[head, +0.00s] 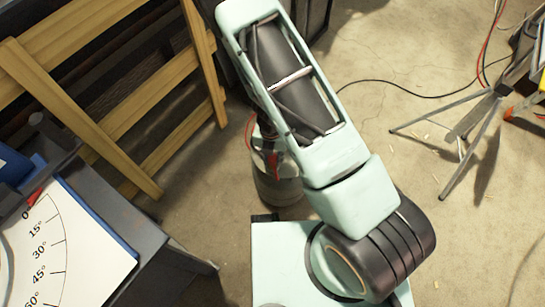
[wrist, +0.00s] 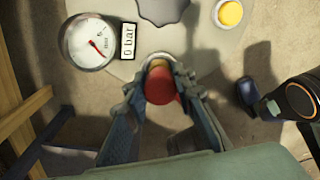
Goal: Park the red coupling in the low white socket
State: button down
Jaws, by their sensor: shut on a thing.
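In the wrist view the red coupling (wrist: 161,87) sits between the two fingertips of my gripper (wrist: 160,90), which is shut on it. A brass-coloured part (wrist: 158,64) shows just beyond its far end, close to a pale ring (wrist: 157,56) on the light grey panel. I cannot tell whether the coupling and the ring are joined or only line up in this view. I cannot make out the low white socket for certain. In the head view my arm hides the gripper.
A round gauge (wrist: 90,43) reads 0 bar beside a dark knob (wrist: 163,8) and a yellow button (wrist: 229,13). The head view shows a wooden rack (head: 110,100), an angle-scale board (head: 85,255), a grey canister (head: 277,188) and a tripod stand (head: 470,125).

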dwell(0.8)
jog(key=c, duration=1.5)
grip_release()
jog(key=shift+c, duration=0.2)
notch_tip(320, 180, up, 12)
jog(key=shift+a, duration=0.15)
jog(key=shift+w, duration=0.1)
